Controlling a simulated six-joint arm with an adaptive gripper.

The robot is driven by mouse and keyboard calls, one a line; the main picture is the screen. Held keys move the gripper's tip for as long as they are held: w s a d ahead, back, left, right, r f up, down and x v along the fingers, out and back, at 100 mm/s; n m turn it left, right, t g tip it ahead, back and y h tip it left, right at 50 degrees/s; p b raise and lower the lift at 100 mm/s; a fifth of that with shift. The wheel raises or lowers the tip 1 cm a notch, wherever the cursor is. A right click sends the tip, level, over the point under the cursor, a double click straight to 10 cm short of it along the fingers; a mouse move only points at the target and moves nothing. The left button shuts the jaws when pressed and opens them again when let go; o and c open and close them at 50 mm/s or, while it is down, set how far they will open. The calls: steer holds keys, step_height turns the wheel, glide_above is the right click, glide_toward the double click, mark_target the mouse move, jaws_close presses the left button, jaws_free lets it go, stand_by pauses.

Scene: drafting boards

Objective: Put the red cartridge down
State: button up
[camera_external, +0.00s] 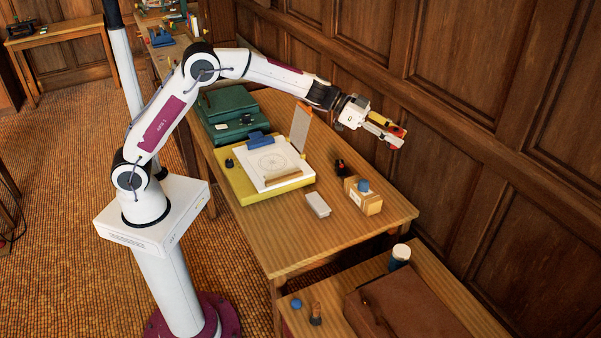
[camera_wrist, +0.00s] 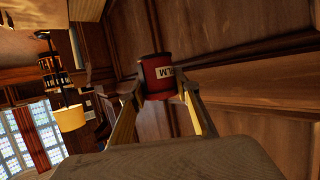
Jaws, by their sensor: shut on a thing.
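The red cartridge (camera_wrist: 155,76) is a small cylinder with dark ends and a pale label, seen in the wrist view. My gripper (camera_wrist: 160,90) has its two fingers on either side of the cartridge and is shut on it. In the external view my gripper (camera_external: 385,132) is raised above the far right part of the wooden table (camera_external: 262,238), close to the panelled wall. A red part of the cartridge (camera_external: 398,131) shows at the fingertips, partly hidden by the fingers. The cartridge is in the air, touching no surface.
A yellow drafting board (camera_external: 240,188) with white paper lies mid-table. A cardboard box (camera_external: 370,203) with a blue item on top, a pale block (camera_external: 318,204) and a small dark object (camera_external: 340,167) stand to its right. Green cases (camera_external: 215,102) are behind. The table's near right corner is bare.

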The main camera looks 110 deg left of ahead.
steer(key=s+a+f, duration=0.2)
steer(key=s+a, duration=0.4)
steer(key=a, duration=0.6)
steer(key=s+a+f, duration=0.3)
steer(key=s+a, duration=0.4)
steer(key=a, duration=0.5)
steer(key=s+a+f, duration=0.7)
steer(key=s+a, duration=0.1)
steer(key=s, duration=0.3)
steer(key=s+a+f, duration=0.7)
steer(key=s, duration=0.5)
steer(key=shift+a+f+n+y, duration=0.2)
steer(key=shift+a+n+y, duration=0.2)
steer(key=shift+f, duration=0.15)
steer(key=shift+f, duration=3)
steer(key=shift+f, duration=0.1)
steer(key=shift+f, duration=1.75)
